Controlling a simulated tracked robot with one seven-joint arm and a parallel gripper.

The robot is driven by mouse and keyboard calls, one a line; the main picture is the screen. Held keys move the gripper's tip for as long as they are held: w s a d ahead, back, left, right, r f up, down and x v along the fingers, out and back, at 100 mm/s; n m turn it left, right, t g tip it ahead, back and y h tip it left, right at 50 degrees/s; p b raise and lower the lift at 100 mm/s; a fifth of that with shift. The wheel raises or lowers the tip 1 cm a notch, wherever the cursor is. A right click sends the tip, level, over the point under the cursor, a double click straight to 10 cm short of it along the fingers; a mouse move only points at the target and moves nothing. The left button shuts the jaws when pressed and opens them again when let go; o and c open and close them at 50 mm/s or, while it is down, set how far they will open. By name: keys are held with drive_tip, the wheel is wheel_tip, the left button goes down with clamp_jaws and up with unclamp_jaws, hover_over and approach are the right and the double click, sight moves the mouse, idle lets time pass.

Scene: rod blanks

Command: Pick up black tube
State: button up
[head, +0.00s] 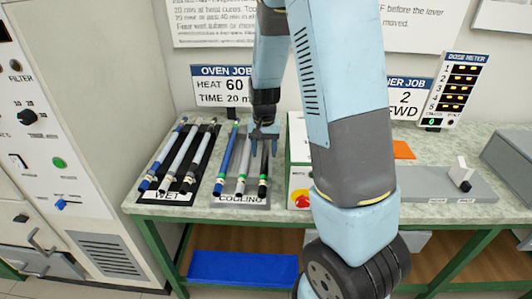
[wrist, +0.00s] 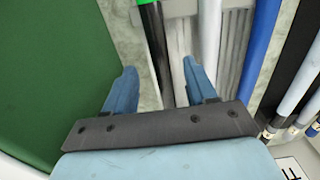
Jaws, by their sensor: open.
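My gripper (head: 264,147) hangs over the COOLING rack's right side, pointing down, open and empty. In the wrist view, the black tube (wrist: 158,45) with the green band runs between the fingers of my gripper (wrist: 158,66). A grey-white tube (wrist: 187,30) lies close beside it, near the right finger. I cannot tell the exact height of the fingertips above the tube.
The COOLING rack also holds a blue tube (head: 225,158). The WET rack (head: 166,196) at the left holds several tubes. A white and green box (head: 299,150) stands just right of the COOLING rack; its green side (wrist: 50,70) fills the left of the wrist view.

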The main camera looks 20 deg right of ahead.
sight(265, 161)
drive_tip(key=shift+w+d+f, duration=0.1)
drive_tip(key=shift+w+f, duration=0.05)
drive_tip(key=shift+f, duration=2.2)
clamp_jaws()
